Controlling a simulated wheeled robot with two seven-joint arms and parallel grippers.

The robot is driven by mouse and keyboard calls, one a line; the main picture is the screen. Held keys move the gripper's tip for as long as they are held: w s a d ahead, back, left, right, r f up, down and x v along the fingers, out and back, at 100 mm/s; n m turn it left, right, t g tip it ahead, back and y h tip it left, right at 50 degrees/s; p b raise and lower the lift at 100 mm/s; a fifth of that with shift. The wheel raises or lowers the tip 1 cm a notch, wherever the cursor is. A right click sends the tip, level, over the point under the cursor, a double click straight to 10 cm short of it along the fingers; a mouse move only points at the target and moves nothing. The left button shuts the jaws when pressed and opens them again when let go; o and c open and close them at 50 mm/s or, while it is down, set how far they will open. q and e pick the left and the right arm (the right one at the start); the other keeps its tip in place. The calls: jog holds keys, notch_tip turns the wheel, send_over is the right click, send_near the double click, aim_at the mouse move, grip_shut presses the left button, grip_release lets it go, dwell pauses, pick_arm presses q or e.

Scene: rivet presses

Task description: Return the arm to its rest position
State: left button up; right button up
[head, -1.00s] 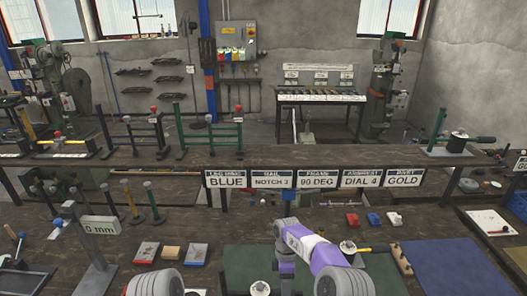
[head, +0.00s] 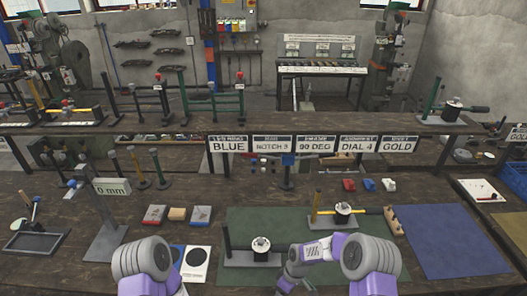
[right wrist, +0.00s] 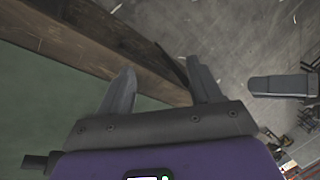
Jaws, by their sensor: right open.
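My right gripper (right wrist: 160,90) shows in the right wrist view with its two fingers spread and nothing between them. It is by a wooden table edge (right wrist: 120,50), with a green surface to its left and grey floor to its right. In the head view, my right arm (head: 370,258) is folded low at the front, in front of the green mat (head: 290,222); its gripper cannot be made out there. My left arm (head: 145,258) shows at the lower left, and its gripper is out of view.
On the green mat stand two fixtures with round black-and-white tops, a near one (head: 261,246) and a far one (head: 343,210). A blue mat (head: 450,240) lies to the right. A 0 mm sign stand (head: 108,235) and cards (head: 197,262) are at the left.

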pick_arm(q)
jog(key=s+d+f+n+g+h, duration=0.1)
jog(key=s+d+f+g+h, duration=0.15)
jog(key=s+g, duration=0.65)
pick_arm(e)
jog(key=s+d+f+m+t+y, duration=0.1)
jog(key=s+m, duration=0.5)
jog(key=s, duration=0.3)
jog(key=s+d+f+m+t, duration=0.1)
jog(key=s+d+m, duration=0.1)
jog(key=s+m, duration=0.65)
pick_arm(q)
notch_tip(320, 180, down, 12)
jog(key=s+t+b, duration=0.1)
jog(key=b, duration=1)
jog(key=shift+d+r+b, duration=0.15)
jog(key=shift+d+b, duration=0.1)
jog(key=shift+b, duration=0.15)
pick_arm(e)
notch_tip(320, 180, down, 12)
jog(key=s+n, duration=0.1)
jog(key=shift+s+r+n+t, duration=0.15)
jog(key=shift+n+t, duration=0.2)
jog(key=shift+t, duration=0.05)
